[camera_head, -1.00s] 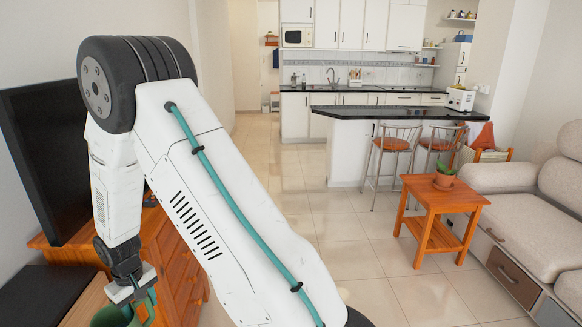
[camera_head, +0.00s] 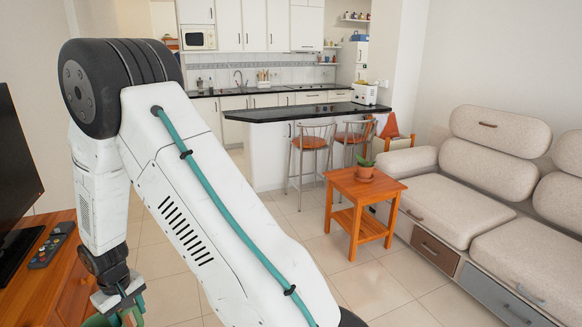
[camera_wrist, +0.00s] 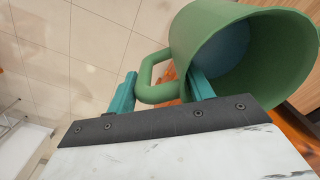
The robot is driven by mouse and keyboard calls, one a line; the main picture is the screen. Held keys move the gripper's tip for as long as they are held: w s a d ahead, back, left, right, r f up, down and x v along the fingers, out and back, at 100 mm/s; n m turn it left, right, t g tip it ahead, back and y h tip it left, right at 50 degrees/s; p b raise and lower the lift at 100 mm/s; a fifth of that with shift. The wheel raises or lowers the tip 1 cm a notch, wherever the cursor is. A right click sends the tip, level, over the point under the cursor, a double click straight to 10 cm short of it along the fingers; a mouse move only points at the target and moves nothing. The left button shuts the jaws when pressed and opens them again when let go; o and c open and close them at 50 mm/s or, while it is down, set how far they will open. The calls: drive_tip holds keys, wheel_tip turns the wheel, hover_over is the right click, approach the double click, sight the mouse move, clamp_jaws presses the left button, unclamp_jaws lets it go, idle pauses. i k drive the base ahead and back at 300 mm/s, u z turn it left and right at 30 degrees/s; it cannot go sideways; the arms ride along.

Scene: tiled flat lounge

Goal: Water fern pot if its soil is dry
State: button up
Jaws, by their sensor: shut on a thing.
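My gripper (camera_head: 122,305) is at the lower left of the head view. It is shut on the handle of a green mug-like vessel (camera_wrist: 290,55). In the wrist view my teal fingers (camera_wrist: 163,88) sit on either side of the handle. The vessel's inside has a bluish area; I cannot tell whether it is water. In the head view only a bit of it shows at the bottom edge. A small green plant in a terracotta pot (camera_head: 364,172) stands upright on an orange wooden side table (camera_head: 345,184), well away from my gripper. Its soil is too small to judge.
A beige sofa (camera_head: 440,205) stands right of the side table. Two bar stools (camera_head: 313,143) stand before the dark-topped counter (camera_head: 270,114). A wooden cabinet (camera_head: 65,285) with a remote (camera_head: 50,246) and a television (camera_head: 15,165) is at the left. Tiled floor (camera_head: 305,245) before the table is clear.

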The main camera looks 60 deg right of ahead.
sight(365, 169)
drive_tip(key=z, duration=0.7)
drive_tip(key=i, duration=1.05)
drive_tip(key=z, duration=1.35)
drive_tip(key=i, duration=0.7)
drive_tip(key=z, duration=1.1)
drive_tip(key=i, duration=2.05)
drive_tip(key=u, duration=0.5)
